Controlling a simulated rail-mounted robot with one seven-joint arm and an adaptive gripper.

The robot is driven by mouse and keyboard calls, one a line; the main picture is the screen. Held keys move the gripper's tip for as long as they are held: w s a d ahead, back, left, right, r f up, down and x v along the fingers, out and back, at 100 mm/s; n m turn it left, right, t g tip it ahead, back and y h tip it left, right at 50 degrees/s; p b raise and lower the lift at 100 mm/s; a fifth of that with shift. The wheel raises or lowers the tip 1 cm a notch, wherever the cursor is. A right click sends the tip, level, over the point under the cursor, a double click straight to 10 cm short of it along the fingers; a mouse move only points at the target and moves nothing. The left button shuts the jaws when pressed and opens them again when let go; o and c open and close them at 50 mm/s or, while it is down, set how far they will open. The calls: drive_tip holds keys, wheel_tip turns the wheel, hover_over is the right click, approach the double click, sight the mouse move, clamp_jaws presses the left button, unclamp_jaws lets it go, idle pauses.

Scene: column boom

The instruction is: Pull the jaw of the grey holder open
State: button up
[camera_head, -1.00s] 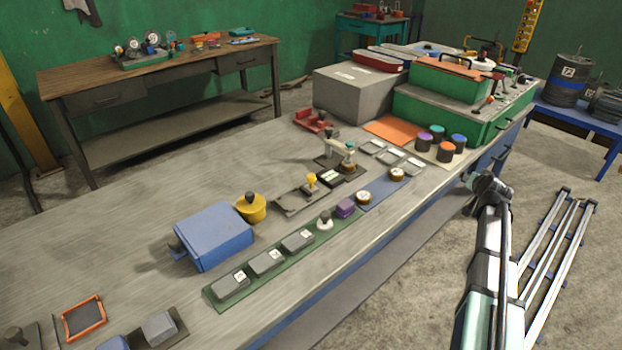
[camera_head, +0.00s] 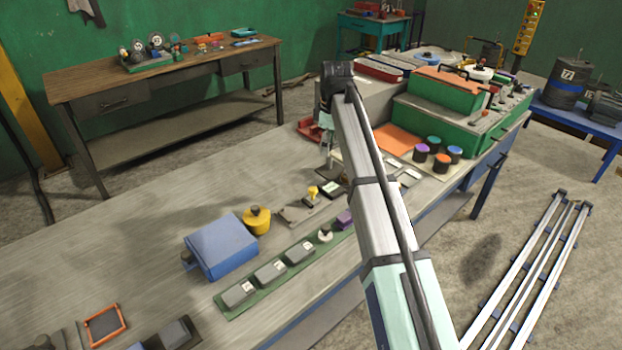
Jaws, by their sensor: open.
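A low dark-grey holder (camera_head: 292,216) with an upright yellow knob (camera_head: 313,191) lies on the workbench, left of my arm. It looks like the grey holder, but its jaw is too small to tell open from shut. A dark block with a white label (camera_head: 333,189) is close to its right end. My arm (camera_head: 362,150) reaches up from the bottom right over the bench, its dark joint (camera_head: 337,76) at the top. My gripper cannot be made out; it seems hidden behind the arm.
A blue box (camera_head: 221,246) and a yellow pot (camera_head: 257,221) stand left of the holder. A green strip with grey blocks (camera_head: 228,306) lies in front. A red fixture (camera_head: 309,131) and green case (camera_head: 440,119) are farther back.

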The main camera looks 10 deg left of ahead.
sight(312, 188)
drive_tip(key=s+a+r+n+g, duration=0.1)
drive_tip(key=s+a+r+n, duration=0.1)
drive_tip(key=s+a+r, duration=0.15)
drive_tip(key=shift+h, duration=0.4)
drive_tip(key=f+p, duration=0.1)
drive_tip(key=f, duration=0.5)
drive_tip(key=f+p, duration=0.2)
drive_tip(key=f, duration=0.4)
drive_tip(key=f+p, duration=0.1)
drive_tip(key=f, duration=0.5)
drive_tip(key=shift+a, duration=0.3)
clamp_jaws()
